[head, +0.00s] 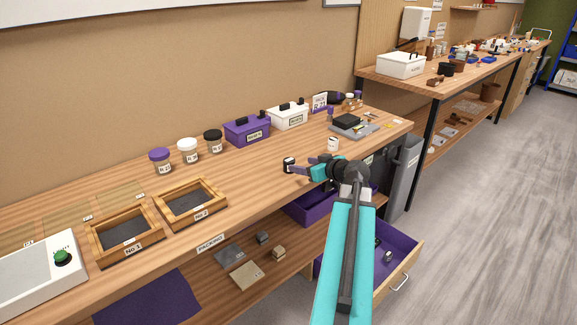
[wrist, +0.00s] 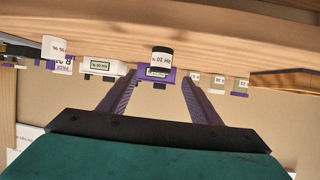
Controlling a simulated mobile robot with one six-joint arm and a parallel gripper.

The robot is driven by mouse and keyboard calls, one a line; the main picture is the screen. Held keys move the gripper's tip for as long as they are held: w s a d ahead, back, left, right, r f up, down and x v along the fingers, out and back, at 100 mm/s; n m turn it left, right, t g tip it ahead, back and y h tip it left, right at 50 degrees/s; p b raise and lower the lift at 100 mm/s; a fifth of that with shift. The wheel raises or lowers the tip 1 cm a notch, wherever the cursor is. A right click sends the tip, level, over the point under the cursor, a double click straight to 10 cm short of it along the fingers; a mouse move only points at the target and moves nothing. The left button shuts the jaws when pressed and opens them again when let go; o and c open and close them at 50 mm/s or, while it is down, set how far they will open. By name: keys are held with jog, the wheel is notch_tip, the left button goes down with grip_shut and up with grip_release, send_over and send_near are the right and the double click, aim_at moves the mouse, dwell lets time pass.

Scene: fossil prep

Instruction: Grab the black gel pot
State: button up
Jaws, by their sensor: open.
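The black gel pot (head: 289,163) is a small dark pot with a white label, standing upright on the packing bench near its front edge. In the wrist view, which is upside down, the black gel pot (wrist: 161,59) appears centred between the finger directions, a little beyond the tips. My gripper (head: 298,167) is open and empty, low over the bench edge, with its purple fingers pointing at the pot. Both fingers of my gripper (wrist: 158,76) show apart in the wrist view. I see no contact with the pot.
A small white pot (head: 333,144) stands to the right. Behind are a purple box (head: 247,131), a white box (head: 288,117) and several lidded jars. Two wooden frames lie to the left. An open purple-lined drawer (head: 400,243) is below. Bench around the black pot is clear.

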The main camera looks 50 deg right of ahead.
aim_at(293, 163)
jog(key=shift+p+x, duration=0.45)
jog(key=shift+x, duration=3.6)
jog(key=shift+w+f, duration=0.1)
jog(key=shift+p+x, duration=0.65)
jog(key=shift+x, duration=1.9)
jog(key=shift+a, duration=0.1)
jog(key=c, duration=1.1)
jog(key=shift+c, duration=0.2)
